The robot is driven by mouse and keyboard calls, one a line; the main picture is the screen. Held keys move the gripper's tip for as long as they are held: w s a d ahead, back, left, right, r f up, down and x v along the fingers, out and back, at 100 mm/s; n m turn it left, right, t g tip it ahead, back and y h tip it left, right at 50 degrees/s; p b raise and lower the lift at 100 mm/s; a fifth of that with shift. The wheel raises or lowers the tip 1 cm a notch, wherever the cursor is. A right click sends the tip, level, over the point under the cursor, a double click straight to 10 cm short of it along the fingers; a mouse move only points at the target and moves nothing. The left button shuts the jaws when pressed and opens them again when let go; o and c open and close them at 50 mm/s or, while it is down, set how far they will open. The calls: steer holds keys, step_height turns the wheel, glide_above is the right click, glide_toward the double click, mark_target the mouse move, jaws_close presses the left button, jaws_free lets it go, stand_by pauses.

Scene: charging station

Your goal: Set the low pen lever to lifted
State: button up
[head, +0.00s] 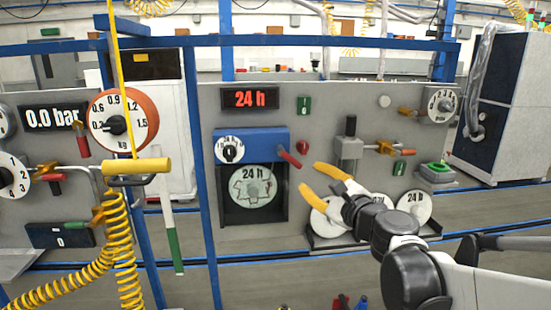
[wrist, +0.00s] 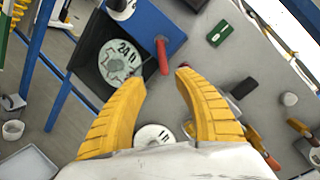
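A red lever (head: 289,158) sticks out from the right side of a blue chart recorder (head: 265,137) and slopes down to the right. I take it for the pen lever; no label on it is readable. Below it is a round chart disc marked 24 h (head: 254,187). My gripper (head: 309,176) is open and empty, its yellow fingers just right of and below the lever. In the wrist view the red lever (wrist: 162,55) stands just beyond the gap between the fingertips (wrist: 162,78), apart from both.
A green switch (head: 304,104) sits above right of the lever. A grey post fixture (head: 349,150) stands right of my gripper. White discs (head: 413,204) sit in a low rack below. A blue upright (head: 199,150) stands left of the recorder.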

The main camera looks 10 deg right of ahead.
mark_target(296, 163)
steer(key=shift+m, duration=0.3)
steer(key=x, duration=0.3)
steer(key=b+x, duration=0.1)
steer(key=x, duration=0.3)
steer(key=b+x, duration=0.1)
steer(key=x, duration=0.3)
steer(key=shift+w+d+r, duration=0.15)
steer(key=shift+d, duration=0.1)
steer(key=shift+c, duration=0.4)
jaws_close()
